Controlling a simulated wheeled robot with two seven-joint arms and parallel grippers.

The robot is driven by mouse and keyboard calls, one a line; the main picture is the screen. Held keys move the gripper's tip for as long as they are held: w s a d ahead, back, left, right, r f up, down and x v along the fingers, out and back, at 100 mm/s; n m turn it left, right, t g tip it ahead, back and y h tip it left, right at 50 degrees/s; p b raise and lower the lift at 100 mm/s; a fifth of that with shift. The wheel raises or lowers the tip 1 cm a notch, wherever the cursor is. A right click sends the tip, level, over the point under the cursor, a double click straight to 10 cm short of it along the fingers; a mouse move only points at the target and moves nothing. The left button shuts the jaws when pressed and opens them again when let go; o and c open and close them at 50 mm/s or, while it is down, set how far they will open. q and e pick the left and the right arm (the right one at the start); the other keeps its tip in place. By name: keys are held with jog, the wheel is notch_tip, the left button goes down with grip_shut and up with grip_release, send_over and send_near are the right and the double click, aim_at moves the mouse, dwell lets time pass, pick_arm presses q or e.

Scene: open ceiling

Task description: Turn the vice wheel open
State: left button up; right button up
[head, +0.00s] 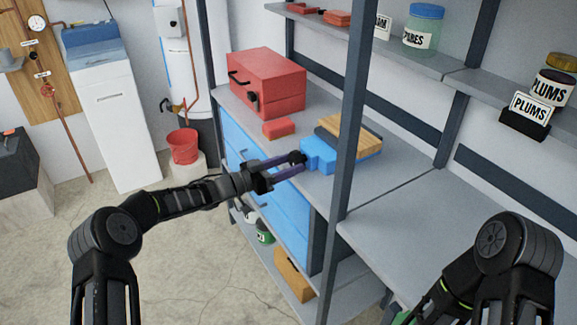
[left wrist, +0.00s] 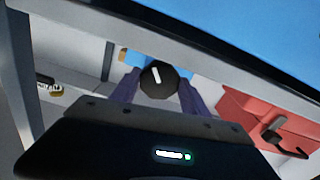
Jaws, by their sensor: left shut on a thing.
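The blue vice (head: 342,155) sits on the grey workbench behind a dark upright post, with a wooden block (head: 352,135) at its jaws. Its wheel (head: 297,157) is a small dark round knob on the vice's left end. My left gripper (head: 295,162) reaches in from the left and is shut on the wheel. In the left wrist view the black wheel (left wrist: 158,78), with a white mark on its face, sits between the two purple-grey fingers. Part of the blue vice (left wrist: 178,65) shows behind it. My right arm shows at lower right; its gripper is out of the picture.
A red toolbox (head: 266,82) and a small red block (head: 279,128) stand on the bench (head: 230,100) left of the vice. The upright post (head: 348,130) is close to the vice. Shelves with jars (head: 425,28) are above. Blue drawers (head: 265,195) are below.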

pick_arm(q)
jog(key=n, duration=0.3)
jog(key=o, duration=1.4)
jog(key=shift+c, duration=0.2)
jog(key=shift+s, duration=0.1)
jog(key=b+v, duration=0.1)
jog(key=v, duration=0.6)
jog(key=shift+s+a, duration=0.2)
jog(key=shift+a, duration=0.1)
